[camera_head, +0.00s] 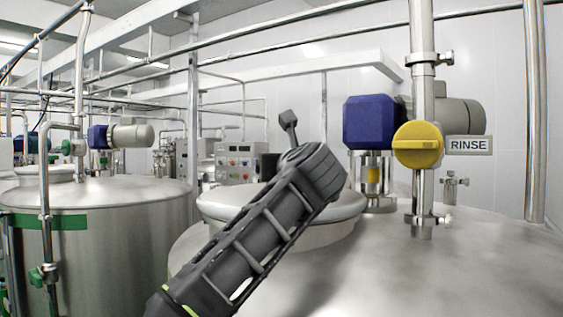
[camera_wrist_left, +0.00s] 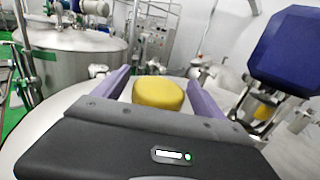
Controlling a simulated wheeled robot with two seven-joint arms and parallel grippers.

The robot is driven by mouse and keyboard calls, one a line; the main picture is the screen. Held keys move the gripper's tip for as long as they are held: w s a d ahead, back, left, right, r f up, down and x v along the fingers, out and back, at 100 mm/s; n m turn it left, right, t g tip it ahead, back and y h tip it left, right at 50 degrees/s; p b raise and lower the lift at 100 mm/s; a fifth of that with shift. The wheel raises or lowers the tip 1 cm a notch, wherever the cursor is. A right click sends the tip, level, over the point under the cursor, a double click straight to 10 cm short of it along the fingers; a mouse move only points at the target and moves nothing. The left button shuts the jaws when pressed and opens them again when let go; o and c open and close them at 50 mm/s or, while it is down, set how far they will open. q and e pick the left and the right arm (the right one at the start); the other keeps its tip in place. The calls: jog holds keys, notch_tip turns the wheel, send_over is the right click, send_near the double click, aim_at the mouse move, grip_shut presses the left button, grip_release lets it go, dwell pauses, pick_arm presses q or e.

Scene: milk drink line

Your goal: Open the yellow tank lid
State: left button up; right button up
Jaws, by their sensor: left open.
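A round steel tank lid (camera_head: 222,207) sits on top of the near tank in the head view, lying flat and partly hidden behind my left arm. In the left wrist view a rounded yellow piece (camera_wrist_left: 158,93), apparently a knob or handle on the lid, shows between the two fingers of my left gripper (camera_wrist_left: 157,80). The gripper is open, with purple-grey fingers on either side of the yellow piece. I cannot tell whether they touch it. My arm hides this piece in the head view. My right gripper is in neither view.
A yellow valve handle (camera_head: 419,145) beside a RINSE sign (camera_head: 468,145) is on a vertical steel pipe (camera_head: 421,80) to the right. Another tank (camera_head: 110,225) is at left.

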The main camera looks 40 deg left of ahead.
pick_arm(q)
grip_shut()
dwell(0.8)
